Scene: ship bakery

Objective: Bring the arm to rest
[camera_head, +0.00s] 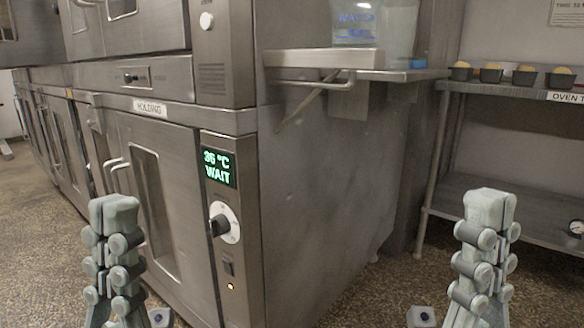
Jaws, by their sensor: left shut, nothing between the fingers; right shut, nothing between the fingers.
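My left gripper (114,208) is upright at the lower left, in front of the holding cabinet's door. Its fingers are together, with nothing between them. My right gripper (489,201) is upright at the lower right, in front of the shelf rack. It is also shut and empty. Neither gripper is seen touching anything. My arms below the grippers are mostly out of view.
The holding cabinet (325,200) fills the middle; its display (219,167) reads 36 °C WAIT, above a knob (221,225). A wall shelf (400,75) carries a clear container (372,25). The rack (515,92) at right holds several filled dark cups (525,76).

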